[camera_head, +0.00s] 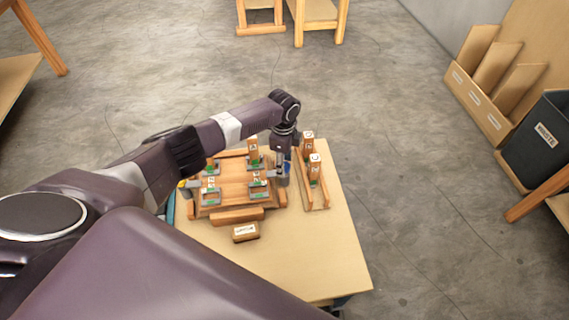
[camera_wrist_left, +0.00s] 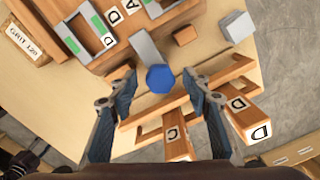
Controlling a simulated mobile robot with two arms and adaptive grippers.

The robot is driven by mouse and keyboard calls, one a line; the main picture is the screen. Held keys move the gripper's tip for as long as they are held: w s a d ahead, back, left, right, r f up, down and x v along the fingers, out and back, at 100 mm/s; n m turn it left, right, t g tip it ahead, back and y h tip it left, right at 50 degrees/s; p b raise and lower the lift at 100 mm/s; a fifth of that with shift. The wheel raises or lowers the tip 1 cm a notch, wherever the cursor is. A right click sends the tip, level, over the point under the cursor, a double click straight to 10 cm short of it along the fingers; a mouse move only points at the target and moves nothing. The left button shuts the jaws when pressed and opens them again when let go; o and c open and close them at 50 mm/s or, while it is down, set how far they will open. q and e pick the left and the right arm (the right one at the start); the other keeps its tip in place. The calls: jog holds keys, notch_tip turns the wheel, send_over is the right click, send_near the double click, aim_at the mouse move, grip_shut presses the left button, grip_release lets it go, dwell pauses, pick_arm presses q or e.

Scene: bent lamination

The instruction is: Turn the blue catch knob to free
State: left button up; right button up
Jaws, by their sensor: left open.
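The blue catch knob (camera_wrist_left: 160,78) is a faceted blue cap beside the wooden fixture, at the end of a grey metal bar (camera_wrist_left: 146,48). In the head view it shows only as a bit of blue (camera_head: 287,168), mostly hidden by my gripper. My left gripper (camera_wrist_left: 159,77) is open, its two fingers spread to either side of the knob in the wrist view, with gaps visible on both sides. I cannot tell how far the fingertips are above it. In the head view my left gripper (camera_head: 281,178) points down at the fixture's right side. My right gripper is not in view.
The wooden fixture (camera_head: 232,180) carries several lettered blocks and green-marked metal clamps. A wooden rack (camera_head: 316,200) with lettered blocks stands close on the right. A grit block (camera_head: 245,232) lies in front. The table's front right (camera_head: 320,265) is clear. A waste bin (camera_head: 545,140) stands farther right.

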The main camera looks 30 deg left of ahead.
pick_arm(q)
jog(key=shift+f, duration=0.1)
jog(key=shift+c, duration=0.4)
jog(key=c, duration=1.1)
jog(key=n+p, duration=0.1)
jog(key=n, duration=0.2)
jog(key=shift+d+n+p, duration=0.1)
jog(key=shift+n+p, duration=0.3)
jog(key=n+p, duration=0.1)
jog(key=n, duration=0.4)
jog(key=shift+p, duration=0.4)
jog(key=n, duration=0.5)
jog(key=shift+p, duration=0.4)
jog(key=shift+w+n, duration=0.1)
jog(key=shift+n, duration=1.9)
